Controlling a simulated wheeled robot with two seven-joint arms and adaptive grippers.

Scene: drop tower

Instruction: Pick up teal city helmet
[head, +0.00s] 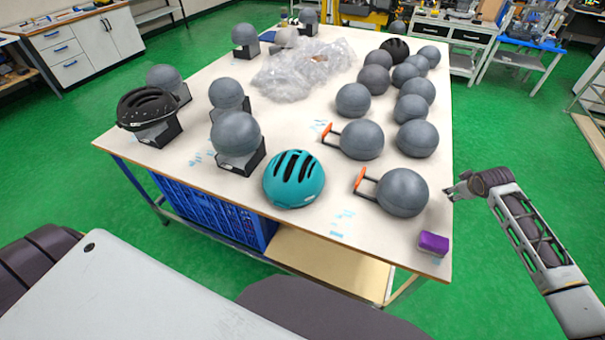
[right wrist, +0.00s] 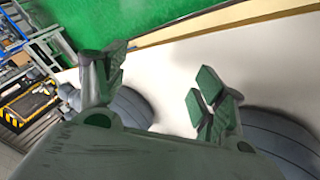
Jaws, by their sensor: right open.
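The teal city helmet (head: 294,179) sits on the front part of the white table, in front of a grey ball on a black stand. It has dark vent slots. My right gripper (head: 452,191) is at the table's right edge, right of the helmet, with a grey ball with an orange handle between them. In the right wrist view my right gripper (right wrist: 158,90) is open and empty, its two fingers apart over the white tabletop. The helmet is not seen there. My left gripper is not in view.
Grey balls (head: 402,192) with orange handles lie right of the helmet. A black helmet (head: 147,107) stands at the left. A purple block (head: 433,243) lies at the front right corner. Clear plastic wrap (head: 300,68) covers the middle back. Bare tabletop (head: 330,225) lies in front of the teal helmet.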

